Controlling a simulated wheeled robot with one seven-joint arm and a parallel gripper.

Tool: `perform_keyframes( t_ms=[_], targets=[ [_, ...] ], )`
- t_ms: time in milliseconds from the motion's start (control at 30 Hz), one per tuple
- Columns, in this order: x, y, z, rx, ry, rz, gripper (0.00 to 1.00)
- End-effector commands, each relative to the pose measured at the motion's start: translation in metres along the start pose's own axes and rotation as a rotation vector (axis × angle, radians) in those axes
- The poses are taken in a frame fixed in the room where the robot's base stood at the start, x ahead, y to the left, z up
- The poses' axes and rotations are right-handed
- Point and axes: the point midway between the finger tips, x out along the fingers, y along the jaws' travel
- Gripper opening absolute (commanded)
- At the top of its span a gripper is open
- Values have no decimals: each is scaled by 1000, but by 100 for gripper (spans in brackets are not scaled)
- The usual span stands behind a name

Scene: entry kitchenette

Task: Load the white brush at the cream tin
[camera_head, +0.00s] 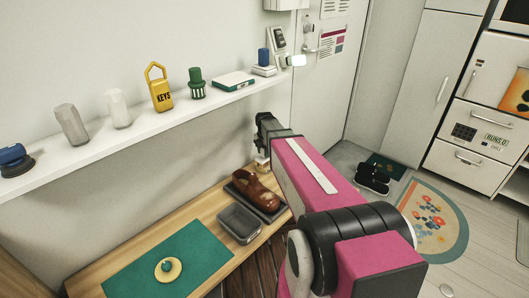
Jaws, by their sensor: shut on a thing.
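My gripper (263,150) points down over the back right of the wooden bench, near a brown shoe. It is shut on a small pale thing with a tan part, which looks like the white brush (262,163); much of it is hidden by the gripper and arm. A round cream-yellow thing with a dark centre (168,269), which may be the cream tin, lies on the green mat (200,248) at the front left of the bench. My gripper is well away from it, behind and to the right.
The brown shoe (256,190) sits on a dark tray beside an empty grey bin (239,223). A wall shelf (150,124) above holds a blue brush (15,160), a yellow KEYS tag (159,88) and other items. Black shoes (373,178) stand on the floor.

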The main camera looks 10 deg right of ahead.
Motion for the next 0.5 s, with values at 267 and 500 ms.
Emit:
perform_keyframes(
  t_ms=[267, 500],
  targets=[
    [3, 0, 0, 0, 0, 0, 17],
    [6, 0, 0, 0, 0, 0, 17]
  ],
)
